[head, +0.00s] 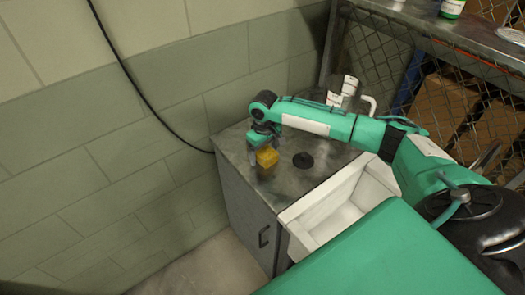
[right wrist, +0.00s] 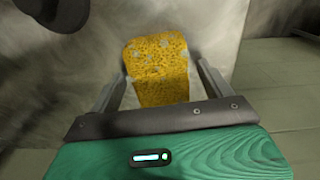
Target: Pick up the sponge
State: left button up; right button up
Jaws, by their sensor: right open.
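The yellow sponge (head: 267,157) lies on the grey metal counter beside the sink. In the right wrist view the sponge (right wrist: 157,65) shows its porous top and front, with a few grey specks. My right gripper (head: 262,146) reaches over the counter from the right and is at the sponge. In the right wrist view the two fingers of my right gripper (right wrist: 158,85) are apart, one on each side of the sponge, with a gap visible on each side. The base of the gripper hides the sponge's lower end. My left gripper is not in view.
The counter (head: 236,150) holds a round black drain or disc (head: 303,160) right of the sponge. A white sink (head: 330,212) is at the front right. A block wall (head: 120,140) bounds the left. White pipes (head: 348,90) stand behind, with a wire mesh shelf (head: 430,45) at right.

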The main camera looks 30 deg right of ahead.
jog(key=shift+f, duration=0.3)
jog(key=c, duration=1.1)
jog(key=shift+r, duration=0.1)
